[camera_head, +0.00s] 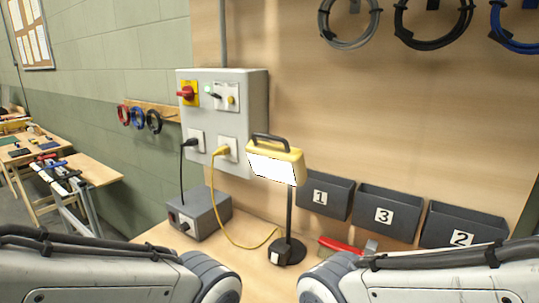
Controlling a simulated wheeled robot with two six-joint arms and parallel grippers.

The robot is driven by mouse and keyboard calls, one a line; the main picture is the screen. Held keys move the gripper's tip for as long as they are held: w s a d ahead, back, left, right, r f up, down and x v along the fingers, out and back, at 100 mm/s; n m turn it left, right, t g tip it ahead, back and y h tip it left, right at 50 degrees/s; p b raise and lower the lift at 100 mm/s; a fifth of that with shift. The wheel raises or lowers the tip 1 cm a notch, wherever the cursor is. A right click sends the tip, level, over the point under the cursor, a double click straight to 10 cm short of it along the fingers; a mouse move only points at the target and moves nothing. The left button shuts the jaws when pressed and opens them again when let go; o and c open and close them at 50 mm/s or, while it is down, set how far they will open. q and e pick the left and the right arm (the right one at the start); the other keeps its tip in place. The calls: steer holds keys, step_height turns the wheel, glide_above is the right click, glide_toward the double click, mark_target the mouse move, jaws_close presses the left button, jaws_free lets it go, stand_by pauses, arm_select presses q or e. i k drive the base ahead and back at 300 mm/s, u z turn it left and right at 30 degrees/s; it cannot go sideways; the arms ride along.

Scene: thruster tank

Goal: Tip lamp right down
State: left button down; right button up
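A yellow work lamp (293,155) with a dark top handle sits on a thin black pole (290,208). The pole rises from a round black base (287,252) on the wooden bench. The lamp's bright white face (272,170) points toward me and looks lit, with the head slightly tilted. It is the only lamp I see. My two arms come in at the lower left and lower right, in front of the bench. Neither gripper shows, and nothing of mine is seen touching the lamp.
A grey switch box (256,100) is on the wall behind, with a yellow cable (213,205) hanging from it. A grey power unit (207,213) stands left of the lamp. Numbered bins (375,230) and a red-handled tool (338,245) are to the right.

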mark_target(286, 164)
steer(key=z, duration=3.15)
steer(key=k, duration=0.85)
steer(key=u, duration=1.4)
steer(key=i, duration=0.5)
steer(key=u, duration=0.05)
